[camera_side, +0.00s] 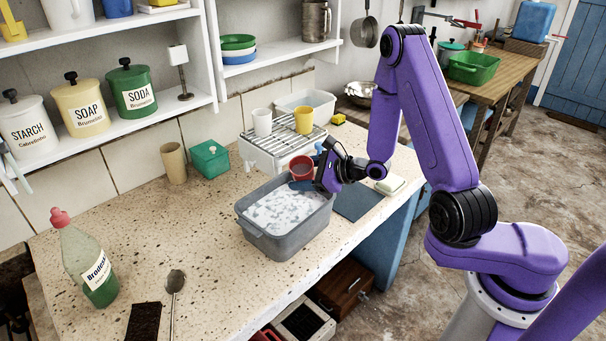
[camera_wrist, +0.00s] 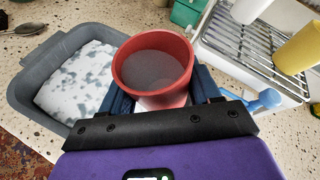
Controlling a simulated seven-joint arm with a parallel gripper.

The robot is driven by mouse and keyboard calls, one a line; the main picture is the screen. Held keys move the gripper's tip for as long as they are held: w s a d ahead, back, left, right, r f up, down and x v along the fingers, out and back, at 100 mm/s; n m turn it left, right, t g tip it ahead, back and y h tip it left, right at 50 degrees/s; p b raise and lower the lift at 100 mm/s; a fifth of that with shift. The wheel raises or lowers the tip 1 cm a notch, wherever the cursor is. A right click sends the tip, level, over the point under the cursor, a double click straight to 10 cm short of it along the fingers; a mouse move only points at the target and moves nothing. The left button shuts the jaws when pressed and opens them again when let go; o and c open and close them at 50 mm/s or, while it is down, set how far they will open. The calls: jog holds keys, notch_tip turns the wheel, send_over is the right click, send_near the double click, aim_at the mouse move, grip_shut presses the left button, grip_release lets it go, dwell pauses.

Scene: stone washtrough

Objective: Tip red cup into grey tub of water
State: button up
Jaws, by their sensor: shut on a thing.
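The red cup (camera_side: 303,167) is held by my gripper (camera_side: 306,186) above the right rear end of the grey tub. In the wrist view the red cup (camera_wrist: 153,68) looks close to upright, with dull grey contents or a grey inside showing in its mouth. My gripper's fingers (camera_wrist: 165,100) are on both sides of it. The grey tub (camera_side: 272,243) sits on the speckled counter, holding water with white foam. It also shows in the wrist view (camera_wrist: 22,92), left of the cup.
A wire rack (camera_side: 290,140) on a white box carries a white cup (camera_side: 262,122) and a yellow cup (camera_side: 304,120) behind the tub. A green box (camera_side: 210,159) and tan cup (camera_side: 174,163) stand back left. A soap bar (camera_side: 390,185) lies right.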

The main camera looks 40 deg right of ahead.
jog(key=shift+n+t+h, duration=0.3)
jog(key=shift+n+h, duration=0.1)
jog(key=shift+n, duration=0.2)
jog(key=shift+a, duration=0.15)
dwell(0.3)
jog(key=shift+s+n+h, duration=0.1)
jog(key=shift+n+h, duration=0.2)
jog(key=shift+n, duration=0.3)
dwell(0.5)
jog(key=shift+a+t, duration=0.1)
jog(key=shift+t, duration=0.2)
jog(key=shift+a+n+t+h, duration=0.15)
jog(key=shift+n+t+h, duration=0.2)
jog(key=shift+n, duration=0.45)
dwell(0.5)
jog(key=shift+s+a+f+n+h, duration=0.15)
jog(key=shift+n+h, duration=0.2)
jog(key=shift+n, duration=0.25)
jog(key=shift+t, duration=0.25)
